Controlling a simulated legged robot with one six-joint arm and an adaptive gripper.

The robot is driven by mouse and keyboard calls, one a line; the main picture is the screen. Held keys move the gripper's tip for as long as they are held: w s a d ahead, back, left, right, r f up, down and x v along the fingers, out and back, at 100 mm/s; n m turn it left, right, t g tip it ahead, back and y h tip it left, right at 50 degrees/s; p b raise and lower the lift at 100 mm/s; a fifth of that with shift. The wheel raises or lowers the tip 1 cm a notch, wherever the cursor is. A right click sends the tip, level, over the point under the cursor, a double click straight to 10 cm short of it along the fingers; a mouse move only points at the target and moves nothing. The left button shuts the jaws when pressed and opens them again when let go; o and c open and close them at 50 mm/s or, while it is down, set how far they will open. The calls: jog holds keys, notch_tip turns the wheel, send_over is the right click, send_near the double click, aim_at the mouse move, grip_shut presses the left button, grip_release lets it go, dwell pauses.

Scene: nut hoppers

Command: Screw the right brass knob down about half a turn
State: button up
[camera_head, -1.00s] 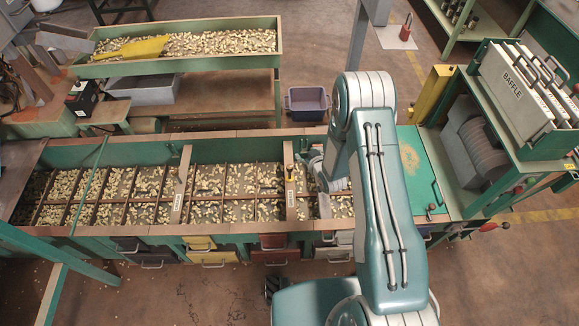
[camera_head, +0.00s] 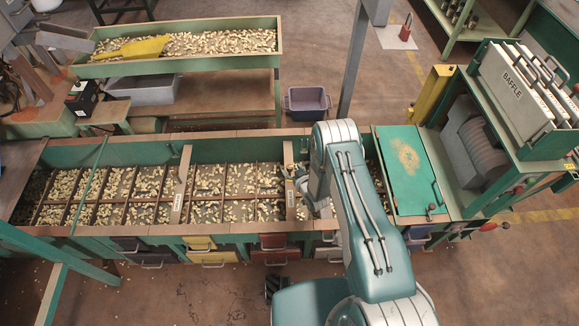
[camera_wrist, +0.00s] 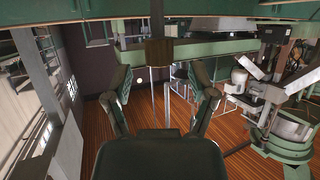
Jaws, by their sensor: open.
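The right crossbar (camera_head: 290,196) spans the hopper bed just left of my arm, and a small brass-coloured knob (camera_head: 288,172) stands near its far end. In the wrist view, a brownish block (camera_wrist: 159,52) on a dark upright stem shows straight ahead of my fingers; it appears to be the knob. My gripper (camera_wrist: 158,78) is open, with one finger on each side below the block. The fingers do not visibly touch it. In the head view my wrist is beside the right crossbar, and my fingertips are hard to make out.
The left crossbar (camera_head: 180,194) stands farther left over compartments of nuts. A green lid (camera_head: 409,165) covers the bed's right end. A baffle cart (camera_head: 520,95) is at the far right.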

jog(key=shift+x, duration=1.45)
jog(key=shift+c, duration=0.3)
grip_shut()
jog(key=shift+m+t+h, duration=0.4)
jog(key=shift+m+h, duration=0.5)
jog(key=shift+h, duration=0.1)
jog(key=shift+o, duration=0.3)
grip_release()
